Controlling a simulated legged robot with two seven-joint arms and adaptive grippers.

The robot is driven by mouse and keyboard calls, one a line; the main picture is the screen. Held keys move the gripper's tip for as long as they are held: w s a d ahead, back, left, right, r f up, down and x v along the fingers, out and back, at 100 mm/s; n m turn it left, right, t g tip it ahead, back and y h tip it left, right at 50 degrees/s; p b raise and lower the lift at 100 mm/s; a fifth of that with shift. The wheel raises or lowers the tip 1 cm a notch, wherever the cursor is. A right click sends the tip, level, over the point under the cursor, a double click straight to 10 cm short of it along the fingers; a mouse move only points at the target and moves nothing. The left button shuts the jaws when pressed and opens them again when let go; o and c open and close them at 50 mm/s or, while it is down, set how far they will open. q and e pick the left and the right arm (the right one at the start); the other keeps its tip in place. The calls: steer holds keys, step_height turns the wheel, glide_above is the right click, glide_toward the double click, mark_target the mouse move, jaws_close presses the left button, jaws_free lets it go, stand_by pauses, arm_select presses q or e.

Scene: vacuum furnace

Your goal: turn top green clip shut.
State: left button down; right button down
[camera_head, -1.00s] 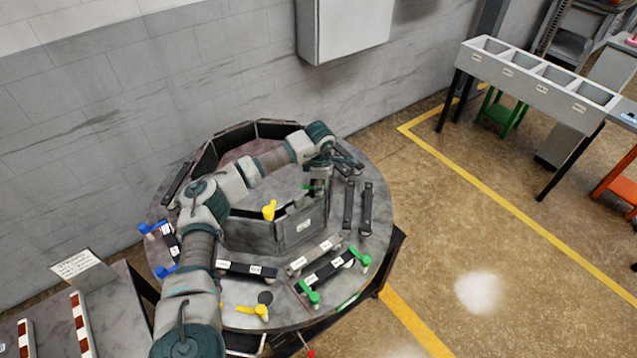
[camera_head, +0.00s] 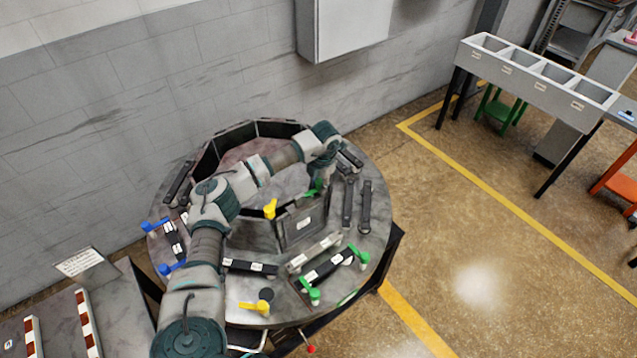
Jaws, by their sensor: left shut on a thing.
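The top green clip (camera_head: 314,189) stands at the back right of the inner ring of the round furnace top (camera_head: 378,225). My left gripper (camera_head: 319,177) reaches over the furnace from the left and is shut on this clip; the wrist hides part of the fingers and clip. Two more green clips sit at the front right: one (camera_head: 359,254) at the end of a dark bar and one (camera_head: 310,290) nearer the front. My right gripper is not in view.
A yellow clip (camera_head: 270,208) stands on the inner ring, another (camera_head: 256,306) at the front. Blue clips (camera_head: 155,225) sit at the left. Dark bars (camera_head: 365,207) lie around the rim. A grey wall stands behind; the floor at right is clear up to the bin table (camera_head: 535,86).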

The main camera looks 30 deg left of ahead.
arm_select(q)
steer(key=shift+w+r+n, duration=0.2)
steer(key=shift+r+n, duration=0.05)
steer(key=shift+n, duration=0.15)
steer(key=c, duration=1)
jaws_free()
steer(key=shift+o, duration=0.9)
steer(key=shift+w+f, duration=0.1)
steer(key=shift+f, duration=0.05)
step_height(320, 180, up, 12)
steer(key=d, duration=0.1)
steer(key=shift+f, duration=0.15)
steer(key=shift+s+f, duration=0.1)
steer(key=shift+s, duration=0.1)
